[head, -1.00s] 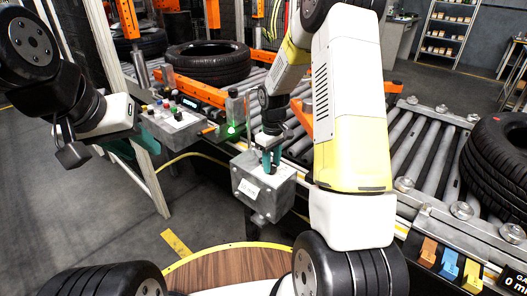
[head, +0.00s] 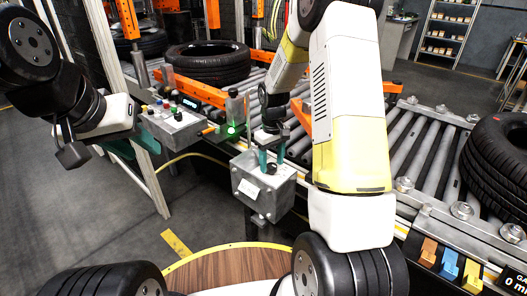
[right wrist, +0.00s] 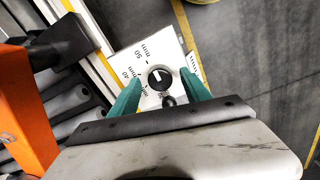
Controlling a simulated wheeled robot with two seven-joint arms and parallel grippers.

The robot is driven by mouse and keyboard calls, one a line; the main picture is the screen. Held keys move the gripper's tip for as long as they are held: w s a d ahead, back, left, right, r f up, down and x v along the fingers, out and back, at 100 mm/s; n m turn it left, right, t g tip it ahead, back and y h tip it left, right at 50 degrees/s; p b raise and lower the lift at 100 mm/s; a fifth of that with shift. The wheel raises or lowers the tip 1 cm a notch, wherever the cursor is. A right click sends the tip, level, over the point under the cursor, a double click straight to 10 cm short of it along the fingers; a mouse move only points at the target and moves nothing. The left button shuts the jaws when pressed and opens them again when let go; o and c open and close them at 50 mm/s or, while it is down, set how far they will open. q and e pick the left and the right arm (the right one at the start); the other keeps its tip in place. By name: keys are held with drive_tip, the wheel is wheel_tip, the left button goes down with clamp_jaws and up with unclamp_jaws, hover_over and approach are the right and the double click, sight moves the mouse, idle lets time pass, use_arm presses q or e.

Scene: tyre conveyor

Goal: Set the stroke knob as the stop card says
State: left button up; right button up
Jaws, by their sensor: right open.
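The stroke knob is a small dark round knob (head: 272,170) on top of a grey metal box (head: 264,202). In the right wrist view the knob (right wrist: 160,78) sits on a white scale plate (right wrist: 139,62) with marks at 40 and 50 mm. My right gripper (head: 271,158) is open above the box, with one teal finger on each side of the knob. In the right wrist view a gap shows between the knob and each finger. A white label (head: 248,190) is on the box front; its words are too small to read. My left gripper (head: 132,147) appears open near the button panel.
Tyres (head: 208,62) lie on the roller conveyor (head: 425,145) behind. Coloured blocks (head: 448,263) sit at the lower right.

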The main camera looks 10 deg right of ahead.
wheel_tip(320, 180, up, 7)
drive_tip(key=shift+r, duration=0.2)
idle(0.3)
drive_tip(key=shift+s+r, duration=0.1)
drive_tip(key=shift+r, duration=0.2)
wheel_tip(320, 180, up, 8)
drive_tip(key=m+t, duration=0.1)
drive_tip(key=t, duration=0.1)
hover_over(272, 165)
drive_tip(key=s, duration=0.5)
drive_tip(key=s+a+r+m+t+y, duration=0.1)
drive_tip(key=s+r+m+t, duration=0.1)
drive_tip(key=s+r, duration=0.75)
drive_tip(key=s+a+r+m+t+y, duration=0.1)
drive_tip(key=s+t, duration=0.1)
drive_tip(key=s, duration=0.7)
drive_tip(key=shift+s+a+m, duration=0.2)
drive_tip(key=shift+s+m, duration=0.1)
drive_tip(key=shift+s, duration=0.1)
drive_tip(key=shift+r, duration=0.1)
